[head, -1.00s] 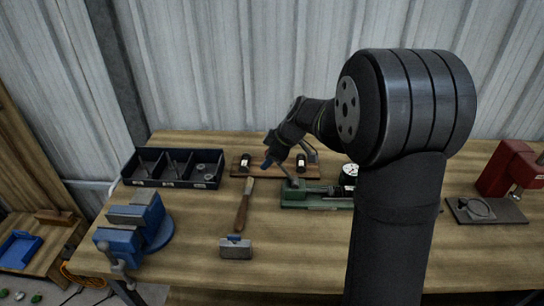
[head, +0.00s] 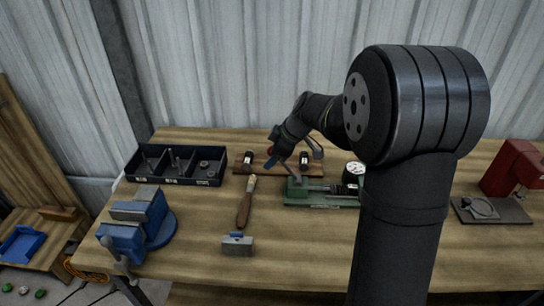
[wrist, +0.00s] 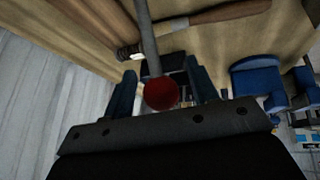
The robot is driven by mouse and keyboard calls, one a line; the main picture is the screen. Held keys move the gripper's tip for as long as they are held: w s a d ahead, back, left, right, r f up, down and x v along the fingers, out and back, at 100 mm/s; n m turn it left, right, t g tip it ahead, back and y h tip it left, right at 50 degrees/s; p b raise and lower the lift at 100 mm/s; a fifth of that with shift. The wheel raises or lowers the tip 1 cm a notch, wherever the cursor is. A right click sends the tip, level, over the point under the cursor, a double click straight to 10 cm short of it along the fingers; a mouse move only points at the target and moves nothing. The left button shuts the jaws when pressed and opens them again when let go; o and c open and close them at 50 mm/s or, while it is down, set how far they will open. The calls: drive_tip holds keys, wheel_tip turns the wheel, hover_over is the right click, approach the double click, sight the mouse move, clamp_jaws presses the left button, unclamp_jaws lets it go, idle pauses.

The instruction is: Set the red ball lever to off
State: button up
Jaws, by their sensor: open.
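The red ball (wrist: 160,93) sits at the end of a grey lever rod (wrist: 148,38) in the wrist view. My gripper (wrist: 162,88) is open, with one blue finger on each side of the ball. I cannot tell whether either finger touches it. In the head view my gripper (head: 271,164) is over the back of the bench, by the left end of the green fixture (head: 322,202). A grey lever rod (head: 292,172) leans up and left from that fixture. The red ball is hidden in the head view. No off marking is readable.
A wooden board (head: 262,170) with dark knobs lies behind the gripper. A dial gauge (head: 355,168) stands right of it. The hammer (head: 244,205), blue vise (head: 142,228) and black bin tray (head: 176,181) are left. A red press (head: 510,168) is far right.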

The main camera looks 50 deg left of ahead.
drive_tip(key=v, duration=1.6)
drive_tip(key=x, duration=1.7)
drive_tip(key=shift+r, duration=0.15)
